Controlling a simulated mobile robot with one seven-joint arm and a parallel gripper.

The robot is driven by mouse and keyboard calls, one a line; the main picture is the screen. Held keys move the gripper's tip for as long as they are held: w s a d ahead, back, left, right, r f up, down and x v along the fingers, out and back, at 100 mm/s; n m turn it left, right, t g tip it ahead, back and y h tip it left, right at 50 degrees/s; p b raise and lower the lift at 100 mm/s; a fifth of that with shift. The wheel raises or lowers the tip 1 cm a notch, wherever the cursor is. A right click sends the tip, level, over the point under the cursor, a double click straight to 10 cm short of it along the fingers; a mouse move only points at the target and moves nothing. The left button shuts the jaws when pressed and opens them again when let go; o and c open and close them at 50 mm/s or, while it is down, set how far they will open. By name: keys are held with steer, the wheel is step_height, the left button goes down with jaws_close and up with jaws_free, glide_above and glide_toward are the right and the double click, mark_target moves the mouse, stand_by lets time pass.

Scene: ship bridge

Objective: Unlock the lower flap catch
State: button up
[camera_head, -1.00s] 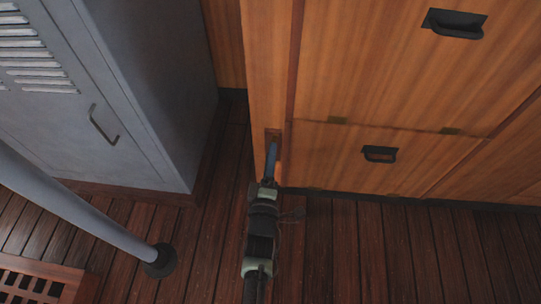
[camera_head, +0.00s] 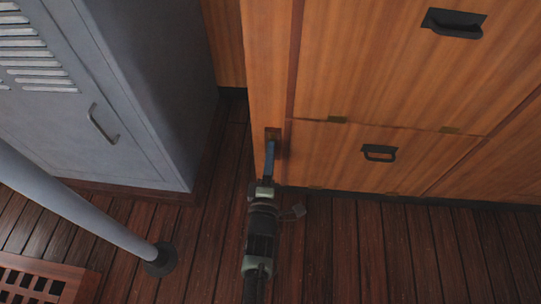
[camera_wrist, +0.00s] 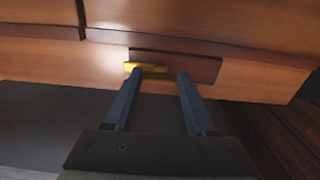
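The lower flap (camera_head: 350,165) is a wooden panel low on the cabinet, with a black handle (camera_head: 379,153); it looks closed. On the narrow upright left of it is a small dark red-brown plate (camera_head: 272,133), probably the catch. In the wrist view the brown plate (camera_wrist: 190,66) has a yellow brass piece (camera_wrist: 150,71) at its left. My gripper (camera_wrist: 159,74) is open, its two blue-grey fingers apart. The left fingertip overlaps the brass piece; the right one lies in front of the plate. I cannot tell whether they touch. In the head view my gripper (camera_head: 270,155) is at the plate.
A grey metal locker (camera_head: 130,110) stands to the left. A grey pole (camera_head: 80,205) runs down to a round black foot on the plank floor (camera_head: 350,240). A wooden grating (camera_head: 40,280) lies at the lower left. The floor before the flap is clear.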

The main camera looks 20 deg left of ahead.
steer(key=shift+o, duration=1.2)
steer(key=p+v, duration=0.5)
steer(key=v, duration=0.8)
steer(key=shift+r, duration=0.1)
